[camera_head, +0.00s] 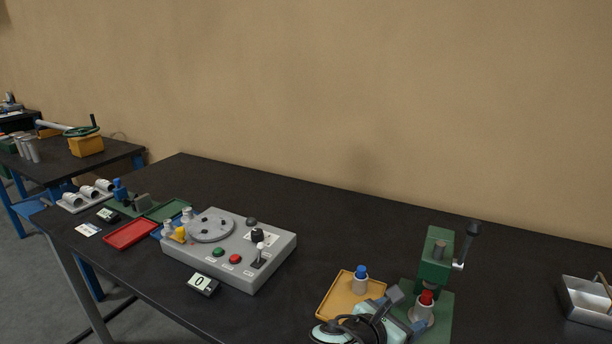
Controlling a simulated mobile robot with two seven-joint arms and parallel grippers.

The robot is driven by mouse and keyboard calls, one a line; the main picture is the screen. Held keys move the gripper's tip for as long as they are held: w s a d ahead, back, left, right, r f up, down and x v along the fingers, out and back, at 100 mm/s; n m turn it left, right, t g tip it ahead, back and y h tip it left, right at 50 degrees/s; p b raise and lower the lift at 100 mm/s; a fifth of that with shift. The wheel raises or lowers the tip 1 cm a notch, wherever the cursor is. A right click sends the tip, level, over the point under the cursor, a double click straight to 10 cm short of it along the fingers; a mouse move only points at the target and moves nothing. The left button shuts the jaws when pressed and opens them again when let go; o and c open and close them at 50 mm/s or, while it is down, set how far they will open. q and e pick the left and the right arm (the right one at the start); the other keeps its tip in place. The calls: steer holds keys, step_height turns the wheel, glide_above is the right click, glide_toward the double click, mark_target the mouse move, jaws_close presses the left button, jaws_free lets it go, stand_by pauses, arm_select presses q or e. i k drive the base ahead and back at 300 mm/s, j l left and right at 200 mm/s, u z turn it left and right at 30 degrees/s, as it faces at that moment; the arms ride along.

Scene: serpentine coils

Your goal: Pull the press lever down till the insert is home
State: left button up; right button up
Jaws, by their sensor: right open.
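The green press (435,258) stands on the table at the right, on a green base. Its press lever (467,244) is on the right side, with the black handle pointing up. A red insert (426,297) sits on top of a grey holder (422,313) under the press ram. My right gripper (405,311) is open at the bottom of the view, just left of the grey holder and apart from the lever. Whether it touches the holder I cannot tell. My left gripper is not in view.
A tan tray (334,302) with a blue-topped grey part (360,280) lies left of the press. A grey control box (274,252) with a turntable stands further left. A metal bin (586,312) is at the right edge. The table behind is clear.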

mark_target(473, 228)
steer(key=k+j, duration=0.2)
steer(key=j, duration=0.2)
steer(key=k+j, duration=0.15)
steer(key=j, duration=0.25)
steer(key=k+j, duration=0.2)
steer(key=j, duration=0.15)
